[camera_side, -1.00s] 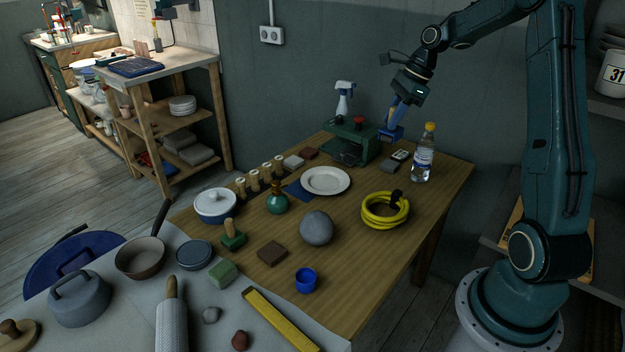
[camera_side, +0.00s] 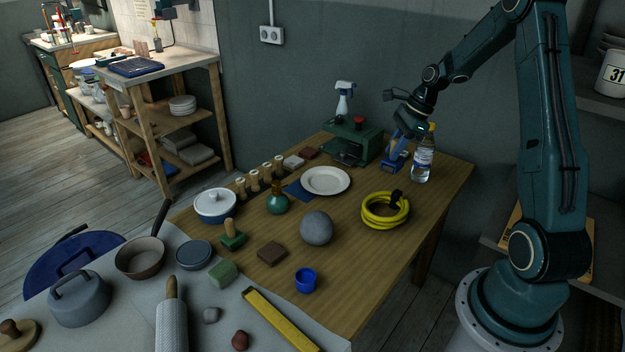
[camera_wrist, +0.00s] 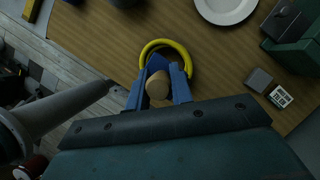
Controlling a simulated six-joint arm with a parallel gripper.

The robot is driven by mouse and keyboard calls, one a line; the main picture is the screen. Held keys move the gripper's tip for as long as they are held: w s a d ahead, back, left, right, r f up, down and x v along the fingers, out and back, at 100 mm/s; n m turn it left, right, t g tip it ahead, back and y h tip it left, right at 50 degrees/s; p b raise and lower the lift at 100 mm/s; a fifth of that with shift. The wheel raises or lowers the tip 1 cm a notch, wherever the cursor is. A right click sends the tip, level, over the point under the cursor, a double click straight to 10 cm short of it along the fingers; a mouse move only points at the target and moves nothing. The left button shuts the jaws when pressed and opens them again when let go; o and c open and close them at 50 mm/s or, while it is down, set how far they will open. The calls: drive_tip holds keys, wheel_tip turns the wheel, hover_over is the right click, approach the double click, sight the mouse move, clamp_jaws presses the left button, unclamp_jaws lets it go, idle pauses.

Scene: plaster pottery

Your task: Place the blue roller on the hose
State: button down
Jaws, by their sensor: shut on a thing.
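The blue roller (camera_side: 394,164) has a light wooden handle, which shows end-on in the wrist view (camera_wrist: 157,84). My gripper (camera_side: 402,139) is shut on the roller's handle, with its blue fingers on either side. The roller hangs below the fingers, close to the table's back right, between the green machine and the bottle. I cannot tell whether it touches anything below. The hose (camera_side: 372,222) is a yellow coil with a black part on top, lying nearer the camera than the roller. In the wrist view the hose (camera_wrist: 186,55) shows beyond the fingertips, partly hidden by them.
A clear bottle (camera_side: 422,163) with a yellow cap stands close right of my gripper. A green machine (camera_side: 362,136) stands left of it. A white plate (camera_side: 326,181) and a grey ball (camera_side: 317,228) lie left of the hose. Bare wood surrounds the hose's front.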

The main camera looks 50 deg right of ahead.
sight(404, 158)
drive_tip(key=shift+f, duration=5.55)
drive_tip(key=shift+f, duration=0.55)
drive_tip(key=shift+s+f, duration=0.1)
drive_tip(key=shift+f, duration=0.1)
drive_tip(key=c, duration=1.2)
unclamp_jaws()
drive_tip(key=shift+a, duration=0.1)
drive_tip(key=shift+c, duration=0.2)
drive_tip(key=shift+s, duration=0.1)
drive_tip(key=shift+r, duration=0.65)
drive_tip(key=v, duration=1.2)
drive_tip(key=shift+r, duration=0.1)
